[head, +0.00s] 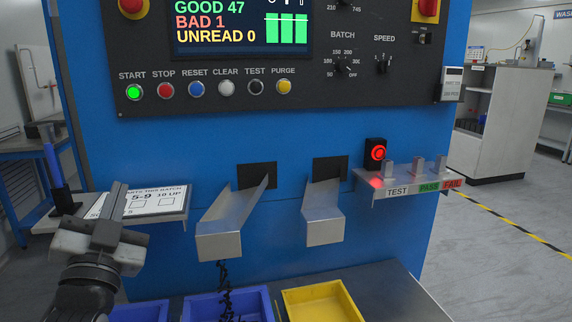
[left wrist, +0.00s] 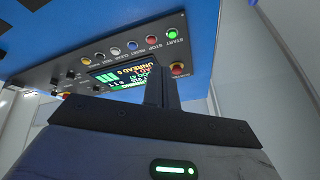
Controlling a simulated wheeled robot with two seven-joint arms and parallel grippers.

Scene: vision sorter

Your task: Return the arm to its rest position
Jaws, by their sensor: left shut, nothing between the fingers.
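My left gripper (head: 117,192) is at the lower left of the head view, in front of the sheet on the left shelf. Its fingers are shut with nothing between them and point up. In the left wrist view the closed fingers (left wrist: 160,80) stand in front of the blue machine's control panel (left wrist: 120,55), apart from its buttons as far as I can tell. In the head view the panel's START button (head: 134,92) glows green, and the screen (head: 240,25) reads GOOD 47, BAD 1, UNREAD 0. My right gripper is not in view.
Two metal chutes (head: 220,240) (head: 310,227) jut from the machine above a blue bin (head: 262,298) and a yellow bin (head: 320,301). Dark pieces (head: 226,290) are below the left chute. A shelf (head: 395,191) with TEST, PASS and FAIL labels sits right. Another blue bin (head: 140,312) is near my arm.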

